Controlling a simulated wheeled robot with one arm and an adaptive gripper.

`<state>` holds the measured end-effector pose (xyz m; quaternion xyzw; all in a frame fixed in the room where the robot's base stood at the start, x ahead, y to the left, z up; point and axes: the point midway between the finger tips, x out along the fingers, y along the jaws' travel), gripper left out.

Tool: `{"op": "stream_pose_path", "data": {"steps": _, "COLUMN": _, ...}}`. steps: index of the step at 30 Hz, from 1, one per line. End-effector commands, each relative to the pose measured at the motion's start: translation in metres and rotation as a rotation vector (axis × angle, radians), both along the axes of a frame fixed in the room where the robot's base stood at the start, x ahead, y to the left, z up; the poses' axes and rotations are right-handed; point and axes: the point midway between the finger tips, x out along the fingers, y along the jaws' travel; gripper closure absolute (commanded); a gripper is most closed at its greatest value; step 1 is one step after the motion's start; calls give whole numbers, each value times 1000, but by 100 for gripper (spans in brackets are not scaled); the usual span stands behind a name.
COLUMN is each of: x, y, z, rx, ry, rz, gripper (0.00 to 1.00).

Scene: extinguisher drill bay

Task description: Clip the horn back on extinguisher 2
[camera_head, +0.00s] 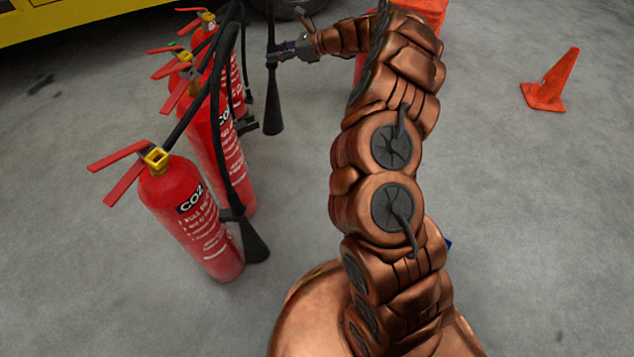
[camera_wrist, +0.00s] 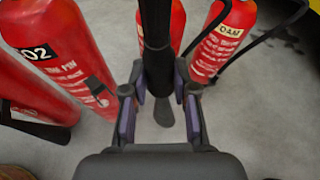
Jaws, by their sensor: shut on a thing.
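My gripper (camera_head: 277,52) is shut on a black horn (camera_head: 273,108), which hangs upright with its flared end down. In the wrist view the dark horn tube (camera_wrist: 157,62) is between the fingers (camera_wrist: 158,103), its flared tip below. The top of the horn leaves the head view. A red CO2 extinguisher (camera_head: 229,160) stands to the left of the held horn. A small black bracket (camera_head: 248,127) sticks out from its side, apart from the horn. It seems to be the CO2 extinguisher at left in the wrist view (camera_wrist: 62,62). No numbers are readable.
The nearest CO2 extinguisher (camera_head: 185,205) has its own horn (camera_head: 255,243) at its side. More red extinguishers stand behind, including a foam one (camera_wrist: 224,38). An orange cone (camera_head: 550,82) stands at right. Concrete floor is clear between.

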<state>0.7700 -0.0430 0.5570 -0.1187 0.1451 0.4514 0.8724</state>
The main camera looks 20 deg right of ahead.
Motion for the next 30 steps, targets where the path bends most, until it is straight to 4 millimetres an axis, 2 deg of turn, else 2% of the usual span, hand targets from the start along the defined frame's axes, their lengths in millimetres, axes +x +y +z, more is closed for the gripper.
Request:
{"op": "stream_pose_path", "data": {"steps": 9, "x": -23, "y": 5, "z": -56, "rx": -55, "ry": 59, "rz": 208, "gripper": 100}}
{"op": "stream_pose_path", "data": {"steps": 15, "x": -40, "y": 7, "z": -81, "rx": -78, "ry": 101, "rz": 314, "gripper": 100}}
{"op": "stream_pose_path", "data": {"steps": 21, "x": -49, "y": 8, "z": -90, "rx": -88, "ry": 120, "rz": 364, "gripper": 100}}
{"op": "stream_pose_path", "data": {"steps": 30, "x": -52, "y": 16, "z": -92, "rx": -87, "ry": 124, "rz": 370, "gripper": 100}}
